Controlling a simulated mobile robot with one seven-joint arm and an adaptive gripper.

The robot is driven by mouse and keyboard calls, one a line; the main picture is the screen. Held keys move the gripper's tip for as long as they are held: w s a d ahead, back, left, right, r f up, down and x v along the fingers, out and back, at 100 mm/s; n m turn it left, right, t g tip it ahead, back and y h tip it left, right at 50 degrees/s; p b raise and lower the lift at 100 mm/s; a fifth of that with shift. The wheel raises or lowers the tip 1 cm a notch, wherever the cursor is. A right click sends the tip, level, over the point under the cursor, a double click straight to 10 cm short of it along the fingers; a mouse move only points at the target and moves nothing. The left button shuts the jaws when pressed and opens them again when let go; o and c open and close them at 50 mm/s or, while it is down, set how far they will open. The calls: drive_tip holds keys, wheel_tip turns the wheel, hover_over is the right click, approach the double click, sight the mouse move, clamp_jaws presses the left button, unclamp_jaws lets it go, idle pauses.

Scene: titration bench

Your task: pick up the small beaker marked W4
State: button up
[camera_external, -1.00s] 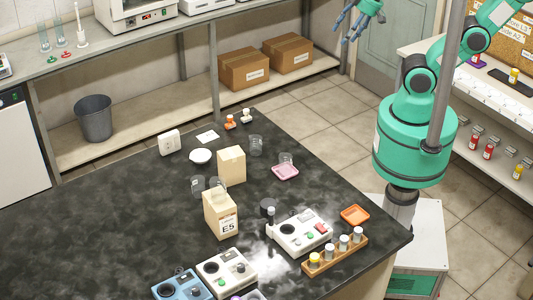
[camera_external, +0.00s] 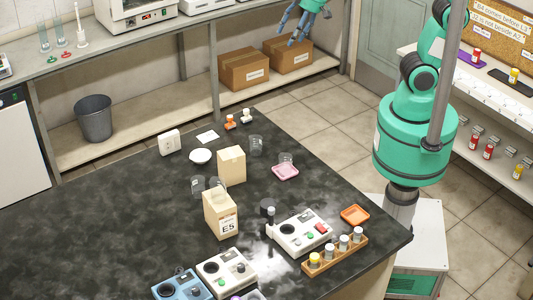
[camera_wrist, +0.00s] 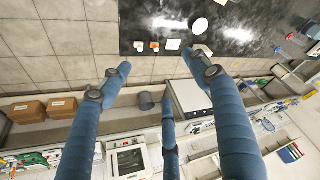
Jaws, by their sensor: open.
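Several small clear glass beakers stand on the dark bench in the external view. One (camera_external: 256,146) is right of the upper tan box, one (camera_external: 286,158) is on a pink tray, and two (camera_external: 197,184) are behind the box marked E5. No W4 mark is readable on any of them. My gripper (camera_external: 293,36) is high at the top of the external view, away from the bench and all beakers. Its blue fingers are spread and empty. In the wrist view my gripper (camera_wrist: 158,75) is open, with nothing between its fingers.
Two tan boxes, the plain one (camera_external: 231,165) and the E5 one (camera_external: 220,214), stand close to beakers. A stirrer device (camera_external: 300,232), a wooden vial rack (camera_external: 335,255) and an orange tray (camera_external: 355,214) occupy the right side. The bench's left part is clear.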

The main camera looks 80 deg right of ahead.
drive_tip(key=w+a+f, duration=0.3)
drive_tip(key=w+a, duration=0.4)
drive_tip(key=w, duration=0.2)
drive_tip(key=n+g+p, duration=0.2)
drive_tip(key=n, duration=0.1)
hover_over(199, 187)
drive_tip(key=s+d, duration=0.2)
drive_tip(key=d, duration=0.2)
wheel_tip(199, 187, down, 25)
drive_tip(key=shift+s+a+f+y, duration=0.15)
drive_tip(key=shift+s+y, duration=0.05)
drive_tip(key=shift+y, duration=0.1)
drive_tip(key=shift+b+x, duration=0.4)
drive_tip(key=shift+x, duration=3.9)
drive_tip(key=shift+w+f, duration=0.1)
drive_tip(key=shift+b+x, duration=0.3)
drive_tip(key=shift+x, duration=2.2)
